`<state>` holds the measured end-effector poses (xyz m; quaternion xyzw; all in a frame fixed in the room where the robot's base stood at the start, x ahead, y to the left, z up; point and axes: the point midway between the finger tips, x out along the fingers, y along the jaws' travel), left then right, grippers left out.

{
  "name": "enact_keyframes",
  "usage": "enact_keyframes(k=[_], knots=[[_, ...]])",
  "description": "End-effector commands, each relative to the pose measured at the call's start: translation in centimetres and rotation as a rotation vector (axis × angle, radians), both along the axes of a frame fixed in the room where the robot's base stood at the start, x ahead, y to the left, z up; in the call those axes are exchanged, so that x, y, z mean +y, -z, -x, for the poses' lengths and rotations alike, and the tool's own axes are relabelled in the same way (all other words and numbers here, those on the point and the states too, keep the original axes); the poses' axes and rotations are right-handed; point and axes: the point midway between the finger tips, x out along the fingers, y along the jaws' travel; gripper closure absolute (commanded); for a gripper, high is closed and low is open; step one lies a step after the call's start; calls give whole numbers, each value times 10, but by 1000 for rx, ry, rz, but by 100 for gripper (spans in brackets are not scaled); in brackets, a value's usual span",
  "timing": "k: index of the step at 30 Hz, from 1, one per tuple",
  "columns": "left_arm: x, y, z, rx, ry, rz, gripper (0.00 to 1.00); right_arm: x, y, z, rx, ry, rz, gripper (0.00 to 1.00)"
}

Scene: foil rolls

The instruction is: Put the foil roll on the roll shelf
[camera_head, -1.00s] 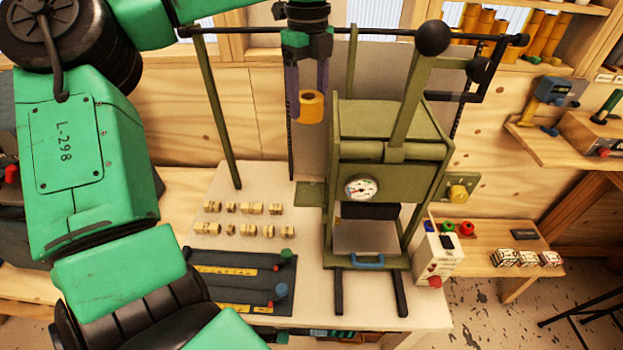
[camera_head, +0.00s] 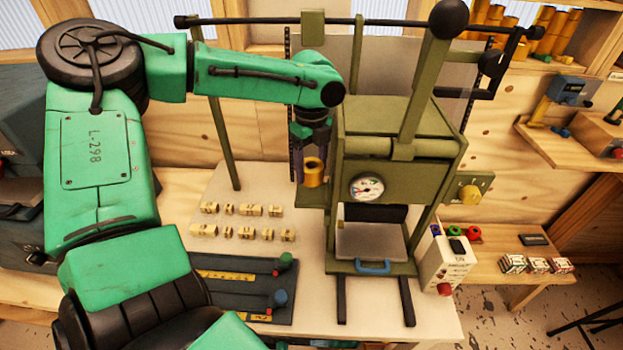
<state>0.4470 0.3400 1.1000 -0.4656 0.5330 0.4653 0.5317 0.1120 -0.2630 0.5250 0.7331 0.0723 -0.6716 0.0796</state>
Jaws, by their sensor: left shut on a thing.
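My left gripper (camera_head: 312,158) points down beside the left side of the olive press. My right gripper is not in view.
The olive press (camera_head: 393,180) with its upright lever stands close right of the roll. A dark horizontal bar (camera_head: 260,20) crosses behind my arm. Small brass blocks (camera_head: 247,210) and a dark slide panel (camera_head: 243,285) lie on the pale table. A control box (camera_head: 443,262) stands right of the press.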

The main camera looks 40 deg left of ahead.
Motion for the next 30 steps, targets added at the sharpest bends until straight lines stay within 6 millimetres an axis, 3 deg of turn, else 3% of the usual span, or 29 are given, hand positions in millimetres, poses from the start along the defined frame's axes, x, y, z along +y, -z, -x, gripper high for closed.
enact_keyframes(k=[9,17,18,20,30], knots=[[0,47,0,1,1,0,91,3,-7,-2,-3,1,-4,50],[0,49,0,-1,1,0,91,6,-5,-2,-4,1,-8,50],[0,50,0,-1,1,0,23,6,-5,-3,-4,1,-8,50],[0,49,0,-1,1,0,0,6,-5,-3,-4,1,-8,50],[0,44,-1,-3,0,0,0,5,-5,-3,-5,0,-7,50]])
